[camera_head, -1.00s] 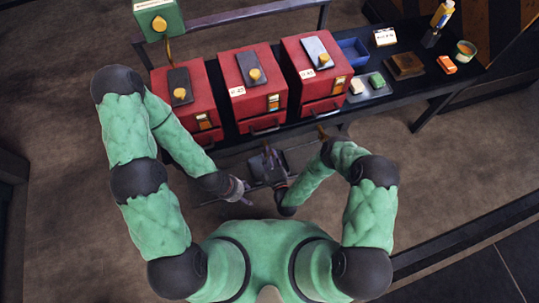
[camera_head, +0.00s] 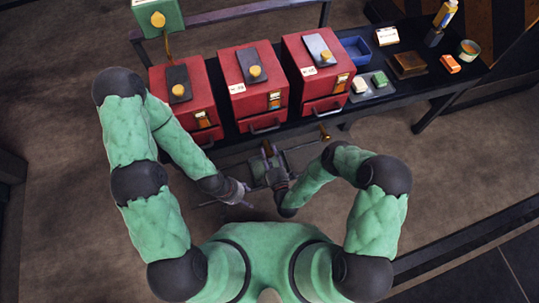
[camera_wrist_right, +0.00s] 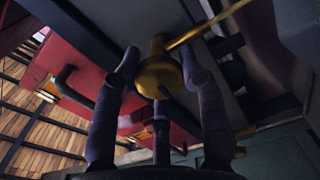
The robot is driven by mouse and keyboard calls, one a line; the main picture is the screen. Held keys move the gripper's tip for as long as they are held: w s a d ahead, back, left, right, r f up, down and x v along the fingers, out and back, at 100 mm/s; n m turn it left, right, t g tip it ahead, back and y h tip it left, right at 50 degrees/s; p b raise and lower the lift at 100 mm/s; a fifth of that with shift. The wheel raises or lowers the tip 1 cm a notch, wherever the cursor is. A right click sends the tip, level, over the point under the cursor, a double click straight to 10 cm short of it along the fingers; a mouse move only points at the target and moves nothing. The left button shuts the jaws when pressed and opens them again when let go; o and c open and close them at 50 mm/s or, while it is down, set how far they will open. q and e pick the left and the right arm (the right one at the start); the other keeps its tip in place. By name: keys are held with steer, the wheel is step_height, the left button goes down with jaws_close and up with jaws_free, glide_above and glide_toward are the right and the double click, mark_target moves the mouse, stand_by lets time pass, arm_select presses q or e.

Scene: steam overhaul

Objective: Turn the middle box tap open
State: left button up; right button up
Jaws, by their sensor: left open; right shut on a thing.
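The middle red box (camera_head: 243,104) stands on the bench and has a yellow knob (camera_head: 255,71) on its dark top plate. A brass fitting (camera_wrist_right: 158,76) with a thin rod running to the upper right sits between the fingers of my right gripper (camera_wrist_right: 162,70) in the right wrist view. The gripper is shut on it. I cannot tell for sure whether the fitting is the tap. In the head view my right gripper (camera_head: 267,150) is below the middle box's front. My left gripper (camera_head: 238,192) is open, lower and to the left, clear of the boxes.
Red boxes stand left (camera_head: 184,105) and right (camera_head: 307,83) of the middle one. A brass end (camera_head: 324,133) sticks out below the right box. The bench (camera_head: 400,92) holds a blue bin (camera_head: 354,50) and small items at right. The floor in front is clear.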

steer(key=shift+s+a+f+n, duration=0.15)
steer(key=shift+a+n, duration=0.15)
steer(key=shift+n, duration=0.4)
steer(key=o, duration=0.9)
steer(key=shift+o, duration=1.1)
steer(key=shift+s+d, duration=0.25)
steer(key=shift+s, duration=0.1)
steer(key=v, duration=1.1)
